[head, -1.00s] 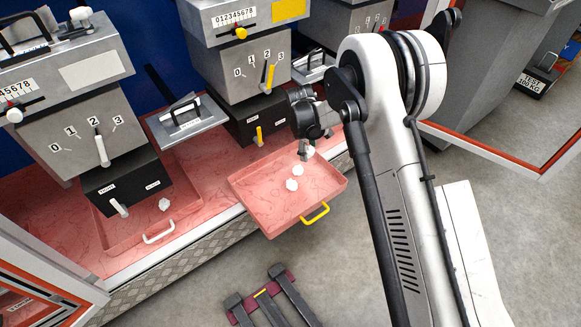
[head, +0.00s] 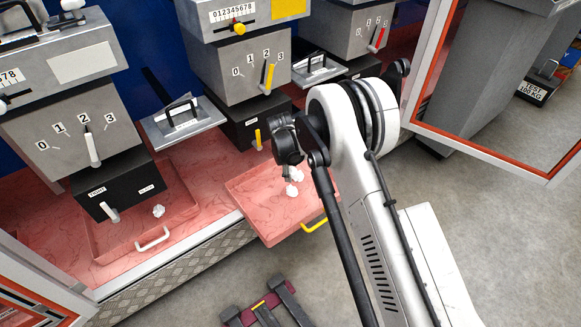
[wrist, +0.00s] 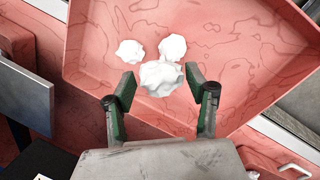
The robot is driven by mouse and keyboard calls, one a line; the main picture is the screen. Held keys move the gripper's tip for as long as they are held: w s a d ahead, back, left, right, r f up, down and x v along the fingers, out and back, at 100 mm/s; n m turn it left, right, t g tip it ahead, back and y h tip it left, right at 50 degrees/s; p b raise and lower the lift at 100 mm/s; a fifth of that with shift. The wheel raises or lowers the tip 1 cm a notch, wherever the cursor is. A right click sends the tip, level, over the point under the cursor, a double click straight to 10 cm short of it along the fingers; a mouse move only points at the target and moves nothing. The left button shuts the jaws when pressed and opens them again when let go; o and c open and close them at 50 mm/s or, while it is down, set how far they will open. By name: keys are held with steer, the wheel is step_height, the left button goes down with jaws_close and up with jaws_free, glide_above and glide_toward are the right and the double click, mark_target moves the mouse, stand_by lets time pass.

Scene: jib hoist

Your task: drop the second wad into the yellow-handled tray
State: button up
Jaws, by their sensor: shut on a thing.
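The yellow-handled tray (head: 262,222) is a shallow pink tray jutting over the bench's front edge; its yellow handle (head: 314,226) faces the aisle. My gripper (wrist: 160,79) is shut on a crumpled white wad (wrist: 160,78), held over this tray. Beyond it in the wrist view, two more white wads, one to the left (wrist: 130,51) and one to the right (wrist: 173,46), lie on the tray floor. In the head view my gripper (head: 293,166) hangs over the tray, and white wads (head: 292,189) show just below it, partly hidden.
A white-handled tray (head: 118,246) sits on the pink bench at left with one white wad (head: 158,210) in it. Grey machines with levers (head: 90,145) stand behind. A dark stand (head: 268,308) is on the floor in front. Open floor lies at right.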

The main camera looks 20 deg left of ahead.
steer(key=shift+f, duration=0.45)
steer(key=o, duration=0.9)
steer(key=shift+o, duration=0.2)
steer(key=shift+r, duration=0.1)
step_height(320, 180, up, 12)
steer(key=s+a, duration=0.1)
steer(key=shift+s, duration=0.4)
